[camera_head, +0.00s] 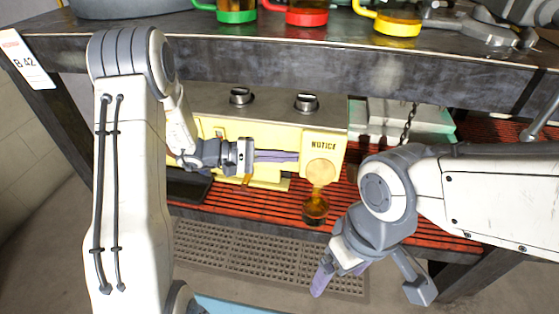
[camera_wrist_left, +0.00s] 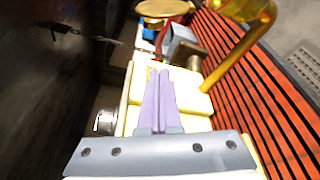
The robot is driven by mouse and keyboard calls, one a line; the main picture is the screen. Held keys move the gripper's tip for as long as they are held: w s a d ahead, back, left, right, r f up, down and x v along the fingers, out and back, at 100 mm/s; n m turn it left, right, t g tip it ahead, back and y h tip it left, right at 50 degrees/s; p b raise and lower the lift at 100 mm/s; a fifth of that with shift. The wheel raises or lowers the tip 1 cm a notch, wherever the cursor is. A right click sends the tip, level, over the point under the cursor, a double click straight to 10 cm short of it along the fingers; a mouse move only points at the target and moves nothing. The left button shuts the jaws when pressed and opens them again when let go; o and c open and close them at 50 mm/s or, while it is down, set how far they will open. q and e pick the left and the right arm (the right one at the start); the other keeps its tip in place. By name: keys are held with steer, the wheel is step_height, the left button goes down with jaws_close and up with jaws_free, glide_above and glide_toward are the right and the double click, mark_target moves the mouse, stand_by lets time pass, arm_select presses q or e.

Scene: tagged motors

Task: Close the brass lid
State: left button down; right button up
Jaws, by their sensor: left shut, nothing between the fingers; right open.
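A round brass disc, which looks like the brass lid (camera_head: 322,172), shows at the right front of the yellow machine (camera_head: 310,138), below the word NOTICE. A brass-coloured disc also shows at the top of the left wrist view (camera_wrist_left: 165,8); I cannot tell whether it is the same piece. An amber cup-like piece (camera_head: 315,210) is below the disc, with a yellow strip between them. My left gripper (camera_head: 297,156) points right along the machine, its purple fingers together and empty, ending left of the disc. My right gripper (camera_head: 370,284) is open and empty, in front of the shelf.
Two metal knobs (camera_head: 241,96) stand on the machine. The dark upper shelf (camera_head: 300,66) overhangs it and carries green, red (camera_head: 306,14) and yellow mugs. A pale green-edged box (camera_head: 395,118) is to the right. Red slats (camera_head: 255,204) cover the lower shelf.

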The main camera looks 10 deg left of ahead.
mark_target(312, 163)
arm_select(q)
steer(key=d+b, duration=0.1)
steer(key=d, duration=0.1)
steer(key=s+d, duration=0.1)
steer(key=d, duration=0.1)
steer(key=d+b, duration=0.1)
steer(key=d, duration=0.1)
steer(key=shift+s+d+r+b, duration=0.15)
steer(key=shift+s+r+b, duration=0.1)
steer(key=shift+r+b, duration=0.1)
steer(key=shift+s, duration=0.2)
